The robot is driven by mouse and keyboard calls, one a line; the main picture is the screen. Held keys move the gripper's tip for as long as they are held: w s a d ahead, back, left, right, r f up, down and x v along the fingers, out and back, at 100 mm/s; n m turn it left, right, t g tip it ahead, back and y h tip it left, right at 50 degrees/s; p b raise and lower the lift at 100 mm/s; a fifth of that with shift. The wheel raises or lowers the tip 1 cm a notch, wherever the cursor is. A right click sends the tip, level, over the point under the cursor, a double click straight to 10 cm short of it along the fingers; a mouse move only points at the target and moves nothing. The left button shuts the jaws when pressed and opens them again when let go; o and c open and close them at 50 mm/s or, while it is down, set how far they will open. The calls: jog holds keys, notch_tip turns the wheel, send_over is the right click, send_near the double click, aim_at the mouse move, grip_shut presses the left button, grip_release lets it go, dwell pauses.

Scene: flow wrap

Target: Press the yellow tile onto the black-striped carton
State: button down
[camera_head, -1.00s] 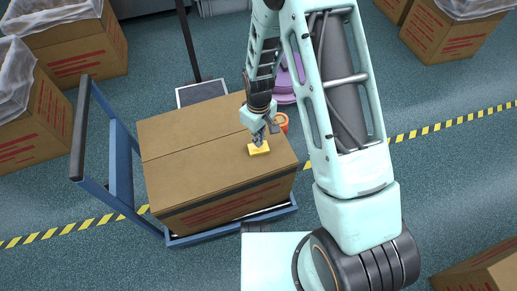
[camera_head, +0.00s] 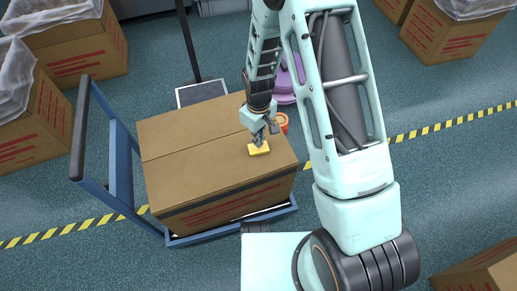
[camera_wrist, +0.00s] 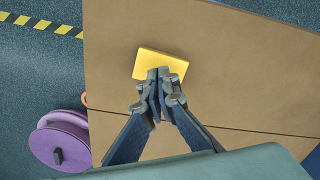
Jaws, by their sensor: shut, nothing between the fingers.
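The yellow tile (camera_head: 260,150) lies flat on top of a large brown carton (camera_head: 190,165), near its right end. In the wrist view, the fingertips (camera_wrist: 161,73) overlap the near edge of the yellow tile (camera_wrist: 155,62). I cannot tell whether they press on it or hover just above. The carton top (camera_wrist: 240,70) fills most of that view.
The carton sits on a blue cart (camera_head: 122,165) with an upright handle at left. A purple spool (camera_wrist: 60,142) and an orange round item (camera_head: 281,121) are beyond the carton. Other cartons (camera_head: 75,50) stand at the left and right. The carton's left top is clear.

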jog(key=shift+f+b, duration=0.75)
jog(key=shift+f, duration=0.25)
jog(key=shift+r, duration=0.1)
dwell(0.3)
jog(key=shift+r+p, duration=2.45)
jog(key=shift+r, duration=1)
